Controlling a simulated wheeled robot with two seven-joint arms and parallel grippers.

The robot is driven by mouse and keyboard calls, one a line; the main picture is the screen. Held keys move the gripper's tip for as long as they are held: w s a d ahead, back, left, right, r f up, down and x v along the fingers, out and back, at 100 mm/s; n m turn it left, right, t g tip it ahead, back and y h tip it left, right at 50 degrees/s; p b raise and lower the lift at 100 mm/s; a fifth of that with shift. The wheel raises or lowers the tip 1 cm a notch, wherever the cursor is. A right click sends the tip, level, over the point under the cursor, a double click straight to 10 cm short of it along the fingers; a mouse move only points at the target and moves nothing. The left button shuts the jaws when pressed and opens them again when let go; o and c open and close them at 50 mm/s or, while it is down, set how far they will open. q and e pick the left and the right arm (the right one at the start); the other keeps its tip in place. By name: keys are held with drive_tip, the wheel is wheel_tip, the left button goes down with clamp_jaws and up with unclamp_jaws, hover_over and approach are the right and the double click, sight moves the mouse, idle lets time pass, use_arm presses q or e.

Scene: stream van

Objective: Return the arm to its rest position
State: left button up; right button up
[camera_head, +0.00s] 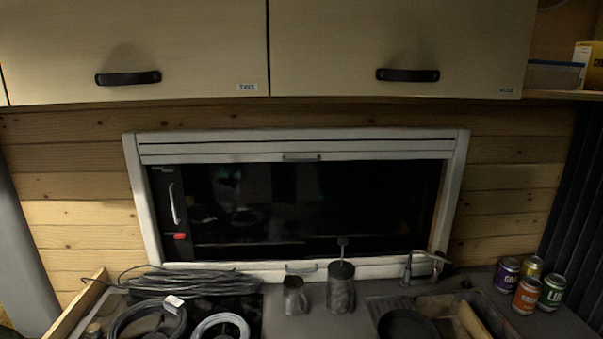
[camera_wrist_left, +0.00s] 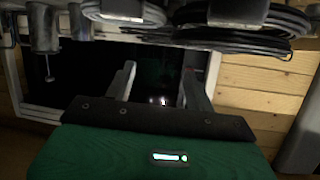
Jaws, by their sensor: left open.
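My left gripper (camera_wrist_left: 158,82) shows only in the left wrist view. Its two grey fingers are spread apart with nothing between them. The picture there is upside down, and the fingers appear in front of the dark window (camera_wrist_left: 90,62), below the counter's coiled cables (camera_wrist_left: 262,38). Neither of my arms shows in the head view. My right gripper is in no view.
The counter holds coiled cables (camera_head: 185,281), a metal mug (camera_head: 295,296), a metal canister (camera_head: 341,289), a sink with a tap (camera_head: 407,269) and several cans (camera_head: 526,295). Closed cabinets (camera_head: 400,40) hang above the window (camera_head: 300,205). A shelf holds a yellow box (camera_head: 590,62).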

use_arm(q)
drive_tip(key=s+d+f+g, duration=0.2)
drive_tip(key=s+f+g, duration=0.2)
drive_tip(key=s, duration=0.6)
drive_tip(key=s+d+f+g, duration=0.25)
drive_tip(key=s+f, duration=0.25)
drive_tip(key=s, duration=0.4)
drive_tip(key=s+d+f+g, duration=0.1)
drive_tip(key=s+f+g, duration=0.3)
drive_tip(key=s, duration=0.6)
wheel_tip(320, 180, down, 30)
drive_tip(key=g, duration=0.1)
drive_tip(key=s+a+f+g+y, duration=0.1)
drive_tip(key=s+a+f, duration=0.2)
drive_tip(key=s+f, duration=1.5)
wheel_tip(320, 180, down, 2)
drive_tip(key=shift+s+m, duration=0.15)
drive_tip(key=shift+m, duration=0.25)
drive_tip(key=shift+s+f+g, duration=0.2)
drive_tip(key=shift+s+g, duration=0.05)
drive_tip(key=shift+s, duration=0.2)
drive_tip(key=shift+c, duration=0.4)
